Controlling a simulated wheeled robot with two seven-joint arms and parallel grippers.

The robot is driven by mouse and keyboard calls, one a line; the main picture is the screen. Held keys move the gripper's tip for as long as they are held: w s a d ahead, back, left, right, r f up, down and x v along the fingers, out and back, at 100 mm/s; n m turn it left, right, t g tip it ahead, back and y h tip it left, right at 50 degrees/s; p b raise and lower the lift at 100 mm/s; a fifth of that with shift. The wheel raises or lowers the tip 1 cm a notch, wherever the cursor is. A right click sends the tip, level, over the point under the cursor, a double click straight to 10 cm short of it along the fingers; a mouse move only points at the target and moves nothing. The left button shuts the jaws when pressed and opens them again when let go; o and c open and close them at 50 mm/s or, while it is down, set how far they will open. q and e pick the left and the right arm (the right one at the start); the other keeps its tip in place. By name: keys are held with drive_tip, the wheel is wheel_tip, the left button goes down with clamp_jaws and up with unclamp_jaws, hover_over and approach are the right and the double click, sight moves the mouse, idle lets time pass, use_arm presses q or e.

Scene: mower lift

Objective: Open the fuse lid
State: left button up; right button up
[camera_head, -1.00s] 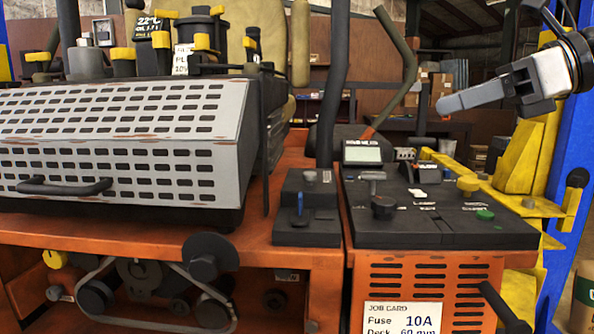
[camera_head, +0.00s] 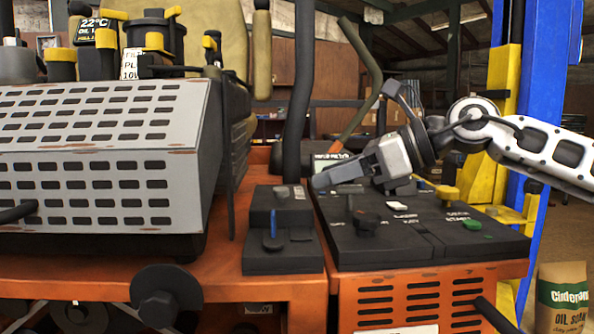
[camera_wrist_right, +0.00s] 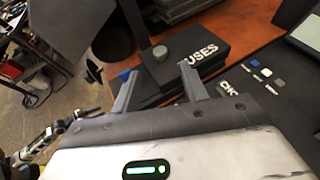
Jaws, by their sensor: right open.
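The fuse lid (camera_wrist_right: 215,50) is a black cover lettered "USES", the first letter hidden, with a grey round knob (camera_wrist_right: 160,52). In the head view the fuse lid (camera_head: 284,196) is the raised black block left of the control panel, its small knob on top, and it looks closed. My right gripper (camera_head: 322,181) is open and empty, to the right of the lid and above the panel's left edge. In the right wrist view the fingers (camera_wrist_right: 155,76) straddle the area just below the knob, apart from it.
The black control panel (camera_head: 375,240) with knobs and switches lies under my right gripper. A thick black upright post (camera_head: 297,90) stands behind the lid. A blue lever (camera_head: 272,228) sits in front of it. The grey perforated engine cover (camera_head: 90,185) is at the left.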

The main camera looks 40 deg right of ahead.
sight(285, 189)
drive_tip(key=p+x, duration=0.2)
drive_tip(key=x, duration=0.1)
drive_tip(key=p+x, duration=0.1)
drive_tip(key=shift+w+a+r, duration=0.15)
drive_tip(key=shift+w+a, duration=0.15)
drive_tip(key=shift+p+x, duration=0.55)
drive_tip(key=shift+x, duration=0.4)
drive_tip(key=shift+d, duration=0.1)
clamp_jaws()
